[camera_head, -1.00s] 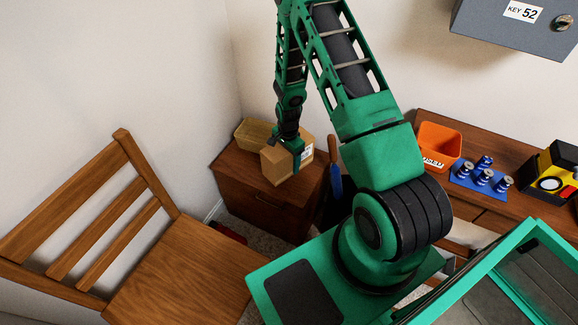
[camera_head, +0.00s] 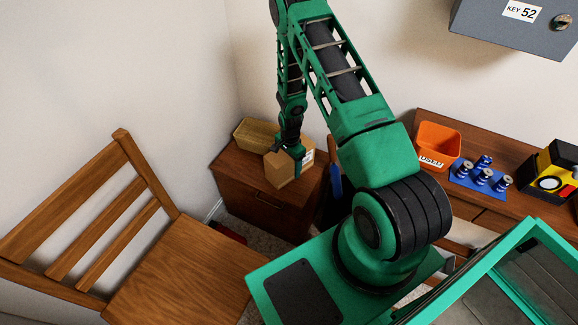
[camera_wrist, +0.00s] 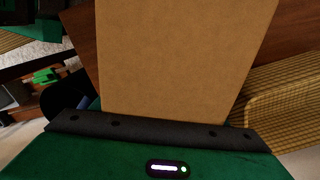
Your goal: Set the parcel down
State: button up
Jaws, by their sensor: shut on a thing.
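The parcel (camera_head: 281,170) is a brown cardboard box with a white label on one side. My gripper (camera_head: 287,152) is shut on it from above, over the small wooden cabinet (camera_head: 262,206) in the corner. In the wrist view the parcel (camera_wrist: 185,60) fills the middle, in front of the dark gripper edge. The parcel appears at or just above the cabinet top; I cannot tell whether it touches. The far fingertip is hidden.
A woven basket (camera_head: 256,134) stands on the cabinet behind the parcel, close to it. A wooden chair (camera_head: 175,265) stands at the left. A desk at the right holds an orange bin (camera_head: 438,146) and several blue cans (camera_head: 482,176). A grey key box (camera_head: 515,25) hangs above.

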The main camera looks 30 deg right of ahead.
jog(key=o, duration=1.7)
jog(key=shift+c, duration=0.2)
notch_tip(320, 180, up, 12)
jog(key=shift+r, duration=0.15)
jog(key=s+d+r+n, duration=0.25)
jog(key=s+r, duration=0.35)
jog(key=r, duration=0.6)
jog(key=s+d+r+n, duration=0.25)
jog(key=s+r, duration=0.25)
jog(key=r, duration=0.7)
jog(key=s+a+r+n, duration=0.1)
jog(key=s+r+n, duration=0.1)
jog(key=s+r, duration=0.4)
jog(key=s+a+r+n, duration=0.1)
jog(key=s+r, duration=0.5)
jog(key=s, duration=1.1)
jog(key=shift+s+a+r+n, duration=0.15)
jog(key=shift+a+r+n, duration=0.2)
jog(key=shift+n, duration=0.35)
